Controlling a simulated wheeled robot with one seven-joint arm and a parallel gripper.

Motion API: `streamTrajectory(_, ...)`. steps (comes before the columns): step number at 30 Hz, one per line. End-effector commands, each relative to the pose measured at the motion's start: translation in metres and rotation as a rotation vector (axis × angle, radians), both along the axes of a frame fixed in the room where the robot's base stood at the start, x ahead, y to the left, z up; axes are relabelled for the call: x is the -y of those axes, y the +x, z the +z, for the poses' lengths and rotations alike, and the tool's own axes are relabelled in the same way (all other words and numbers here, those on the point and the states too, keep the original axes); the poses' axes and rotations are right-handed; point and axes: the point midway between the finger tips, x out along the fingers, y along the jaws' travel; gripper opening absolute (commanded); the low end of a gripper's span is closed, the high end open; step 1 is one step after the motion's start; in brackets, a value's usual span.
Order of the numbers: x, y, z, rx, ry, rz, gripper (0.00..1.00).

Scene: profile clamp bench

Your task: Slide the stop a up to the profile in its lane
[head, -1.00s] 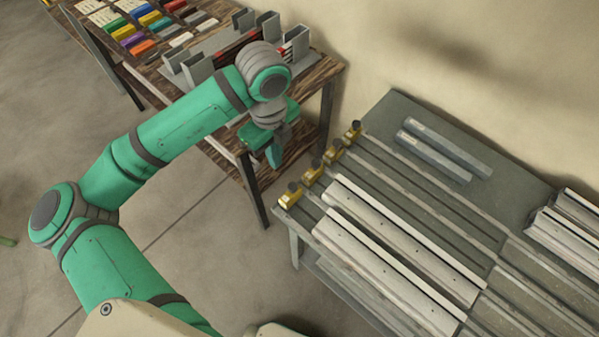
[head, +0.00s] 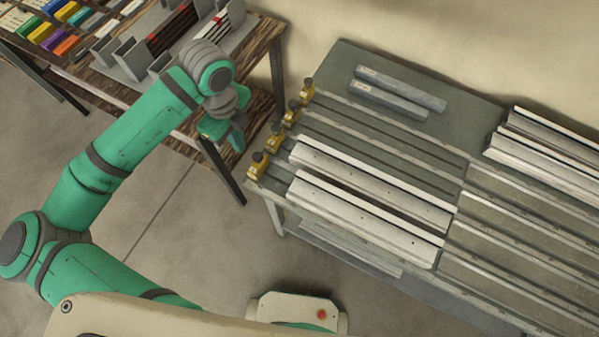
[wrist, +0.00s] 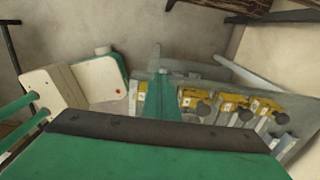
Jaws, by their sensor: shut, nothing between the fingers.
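Several yellow stops with dark knobs sit in a row at the left end of the bench lanes, among them the front one (head: 258,166), the second (head: 275,138), the third (head: 291,114) and the back one (head: 307,89). I cannot read which is stop a. Two pale profiles, the front one (head: 362,222) and the one behind it (head: 370,186), lie in the front lanes, with a gap to the stops. My gripper (head: 236,141) is shut and empty, left of the stops and touching none. In the wrist view its fingers (wrist: 160,98) point toward the yellow stops (wrist: 232,102).
Two blue-grey bars (head: 390,98) lie at the back of the grey bench (head: 345,60). More profiles (head: 545,150) lie at the right. A wooden table (head: 262,50) with bins and holders stands behind my arm. Floor is open between table and bench.

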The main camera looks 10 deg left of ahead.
Motion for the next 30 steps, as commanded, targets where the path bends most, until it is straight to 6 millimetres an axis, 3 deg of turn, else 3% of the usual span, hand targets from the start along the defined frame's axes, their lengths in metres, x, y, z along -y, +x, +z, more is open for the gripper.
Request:
streamTrajectory(9,0.001,0.000,-0.020,0.000,-0.001,-0.001,0.00)
streamTrajectory(30,0.047,-0.016,-0.019,-0.002,-0.005,-0.007,0.00)
